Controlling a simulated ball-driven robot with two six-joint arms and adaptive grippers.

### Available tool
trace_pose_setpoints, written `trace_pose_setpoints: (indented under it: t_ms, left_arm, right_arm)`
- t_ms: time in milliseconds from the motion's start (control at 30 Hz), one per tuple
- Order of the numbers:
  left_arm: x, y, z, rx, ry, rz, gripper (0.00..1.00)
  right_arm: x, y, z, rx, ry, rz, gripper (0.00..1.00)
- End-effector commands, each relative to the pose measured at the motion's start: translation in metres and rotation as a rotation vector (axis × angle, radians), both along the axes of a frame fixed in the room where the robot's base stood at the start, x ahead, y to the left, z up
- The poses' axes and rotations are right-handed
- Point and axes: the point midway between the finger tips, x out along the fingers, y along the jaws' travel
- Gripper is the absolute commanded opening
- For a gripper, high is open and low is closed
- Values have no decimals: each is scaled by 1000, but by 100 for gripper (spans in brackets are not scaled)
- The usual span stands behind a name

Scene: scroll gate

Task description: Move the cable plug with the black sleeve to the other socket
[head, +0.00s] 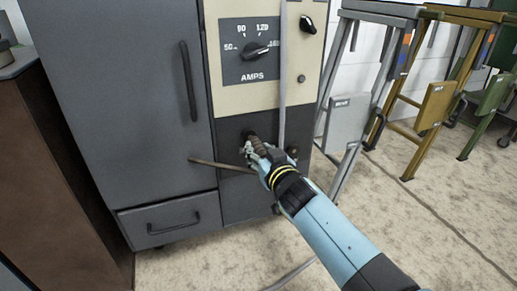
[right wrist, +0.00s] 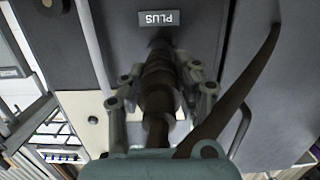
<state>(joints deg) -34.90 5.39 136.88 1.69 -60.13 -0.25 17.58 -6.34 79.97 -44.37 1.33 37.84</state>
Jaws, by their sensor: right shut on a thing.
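The cable plug (right wrist: 158,95) has a ribbed dark brown-black sleeve. My right gripper (right wrist: 165,72) is shut around it, one finger on each side. In the head view the right gripper (head: 254,150) is at the dark lower panel of the machine, with the plug (head: 252,136) pointing into the panel. A brown cable (right wrist: 235,105) runs from the plug. Another dark socket or fitting (head: 292,152) shows right of the gripper. My left gripper is out of view.
The grey machine (head: 125,110) has a door handle (head: 188,80), a drawer (head: 170,222) and an AMPS dial (head: 256,50). A pale vertical strip or cable (head: 283,75) hangs down its front. Folding frames (head: 350,110) stand at right. Floor in front is open.

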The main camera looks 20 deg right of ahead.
Motion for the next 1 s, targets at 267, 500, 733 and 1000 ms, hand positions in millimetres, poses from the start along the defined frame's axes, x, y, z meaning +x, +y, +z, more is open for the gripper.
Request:
trace_pose_setpoints:
  t_ms: [267, 500, 733, 1000]
  left_arm:
    - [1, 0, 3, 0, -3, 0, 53]
    - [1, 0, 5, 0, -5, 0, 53]
    - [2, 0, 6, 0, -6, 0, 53]
    - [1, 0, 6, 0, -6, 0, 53]
  right_arm:
    - [-11, 0, 1, -1, -1, 0, 0]
    - [-20, 0, 1, 0, -2, 1, 0]
    - [-26, -1, 1, 0, -2, 1, 0]
    - [-27, -1, 1, 0, -2, 0, 0]
